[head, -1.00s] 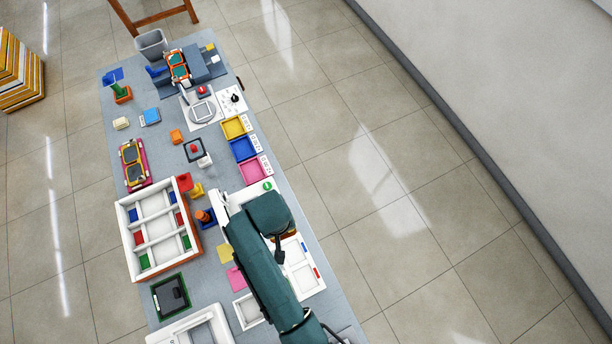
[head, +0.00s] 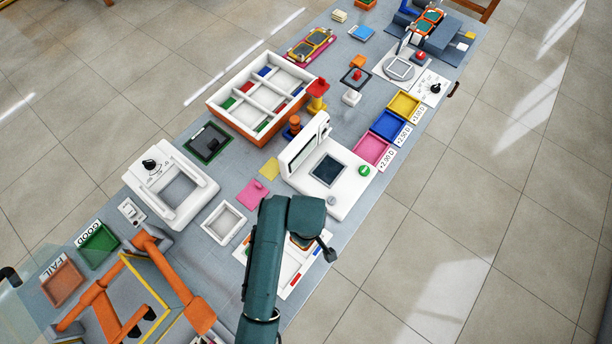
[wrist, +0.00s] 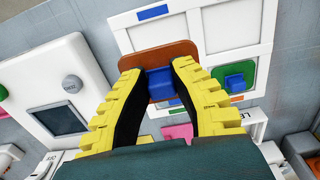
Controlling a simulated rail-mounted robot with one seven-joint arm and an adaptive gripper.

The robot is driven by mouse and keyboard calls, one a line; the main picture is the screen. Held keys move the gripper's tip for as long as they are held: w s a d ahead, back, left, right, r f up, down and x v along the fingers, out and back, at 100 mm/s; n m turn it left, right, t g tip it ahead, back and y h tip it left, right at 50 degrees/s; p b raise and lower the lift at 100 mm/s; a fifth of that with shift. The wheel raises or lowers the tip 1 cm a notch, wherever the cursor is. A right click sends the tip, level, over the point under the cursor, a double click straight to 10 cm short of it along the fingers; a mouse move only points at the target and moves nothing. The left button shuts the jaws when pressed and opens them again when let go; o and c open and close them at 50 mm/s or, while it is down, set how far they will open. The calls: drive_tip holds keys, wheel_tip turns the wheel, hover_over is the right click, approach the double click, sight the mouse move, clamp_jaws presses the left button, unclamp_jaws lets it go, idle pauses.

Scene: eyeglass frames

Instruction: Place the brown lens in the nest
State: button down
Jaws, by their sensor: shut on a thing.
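The brown lens (wrist: 182,50) is a flat brown plate with a blue block grip (wrist: 160,80) in the wrist view. My gripper (wrist: 160,72), with yellow ribbed fingers, is shut on that blue grip. The lens is in front of the lower edge of the left cell of a white two-cell tray (wrist: 196,40); its height above it cannot be told. This tray also shows in the head view (head: 292,288), partly hidden by my arm. I cannot tell for certain which part is the nest. My fingers are hidden in the head view.
A green piece with a blue grip (wrist: 238,80) lies at the tray's right cell. A white device with a dark square pad (head: 328,170) stands beside the tray. A small empty white frame (head: 223,222) lies to the left. A sectioned box (head: 262,98) stands farther back.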

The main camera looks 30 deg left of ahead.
wheel_tip(320, 180, down, 10)
drive_tip(key=shift+d+r+b, duration=0.1)
drive_tip(key=shift+r+b, duration=0.15)
drive_tip(key=shift+b, duration=0.7)
drive_tip(key=c, duration=1)
unclamp_jaws()
drive_tip(key=shift+c, duration=0.2)
wheel_tip(320, 180, up, 12)
drive_tip(key=p, duration=0.3)
drive_tip(key=shift+r, duration=0.15)
